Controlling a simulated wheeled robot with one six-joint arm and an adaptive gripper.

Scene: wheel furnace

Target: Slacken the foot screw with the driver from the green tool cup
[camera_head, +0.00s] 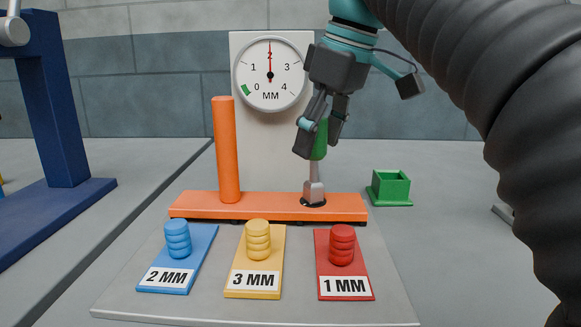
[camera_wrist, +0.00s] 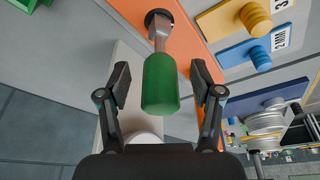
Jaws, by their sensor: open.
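The driver, with a green handle (camera_head: 321,142) and grey shaft, stands upright on the right part of the orange base (camera_head: 270,207). Its grey lower end meets a dark round spot where the foot screw would be; the screw itself is hidden. In the wrist view the green handle (camera_wrist: 160,88) lies between my fingers. My gripper (camera_head: 318,132) is open around the handle, and the wrist view shows a gap on both sides. The green tool cup (camera_head: 390,186) stands empty on the table to the right of the base.
A dial gauge (camera_head: 270,74) on a white panel reads about 2 MM. An orange post (camera_head: 227,150) rises left of the driver. Blue, yellow and red plates (camera_head: 345,265) with stacked knobs lie in front. A dark blue frame (camera_head: 45,110) stands at left.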

